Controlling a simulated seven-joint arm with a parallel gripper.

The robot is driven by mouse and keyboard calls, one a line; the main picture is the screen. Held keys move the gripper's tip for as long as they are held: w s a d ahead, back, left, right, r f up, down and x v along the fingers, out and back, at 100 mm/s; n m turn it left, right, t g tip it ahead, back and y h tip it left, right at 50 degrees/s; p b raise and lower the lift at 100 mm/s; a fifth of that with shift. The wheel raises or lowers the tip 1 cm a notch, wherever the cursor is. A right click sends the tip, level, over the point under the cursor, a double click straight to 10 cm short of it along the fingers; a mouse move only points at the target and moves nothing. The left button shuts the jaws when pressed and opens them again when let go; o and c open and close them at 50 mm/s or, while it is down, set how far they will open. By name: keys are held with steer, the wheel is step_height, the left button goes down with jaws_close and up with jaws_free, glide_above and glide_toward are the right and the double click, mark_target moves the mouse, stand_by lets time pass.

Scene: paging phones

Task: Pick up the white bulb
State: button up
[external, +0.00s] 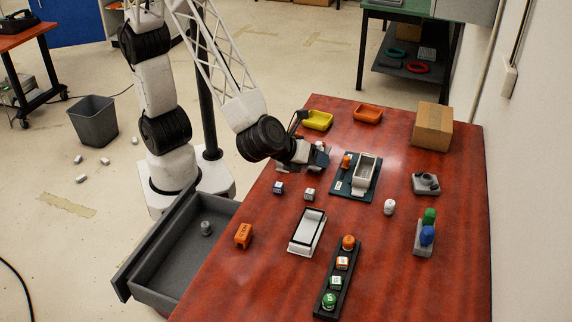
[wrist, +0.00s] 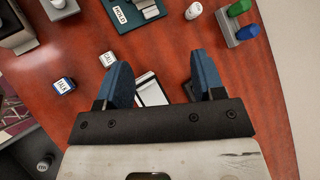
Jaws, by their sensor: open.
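The white bulb (external: 389,207) stands on the red-brown table, right of the teal board, in the external view. In the wrist view the white bulb (wrist: 193,11) is at the top edge, beyond my fingertips and apart from them. My gripper (external: 318,152) is above the table left of the teal board. In the wrist view my gripper (wrist: 165,75) has its two blue fingers spread apart, with nothing held between them. A white tray with a black rim (wrist: 150,91) shows on the table below, behind the fingers.
A holder with green and blue bulbs (external: 424,240) stands right of the white bulb. The teal board (external: 341,189) carries an orange bulb and pale box. Two white cubes (external: 278,187) (external: 309,194), a dark rack (external: 322,312) and a cardboard box (external: 432,126) are around. A grey drawer (external: 175,285) is open.

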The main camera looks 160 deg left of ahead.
mark_target(387, 203)
steer(key=w+a+f+m+y, duration=0.1)
steer(key=w+a+f+m, duration=0.2)
steer(key=a+f, duration=0.1)
steer(key=w+a+f+m+t+y, duration=0.1)
steer(key=w+a+f+m, duration=0.2)
steer(key=a+f, duration=0.2)
steer(key=w+a+f+m+t, duration=0.1)
steer(key=w+a+f+m, duration=0.2)
steer(key=a+f, duration=0.2)
steer(key=shift+w+a+y, duration=0.2)
steer(key=shift+a+y, duration=0.2)
steer(key=shift+a, duration=0.7)
steer(key=shift+a, duration=0.1)
steer(key=shift+x, duration=1.2)
steer(key=shift+f, duration=0.1)
steer(key=shift+x, duration=2.55)
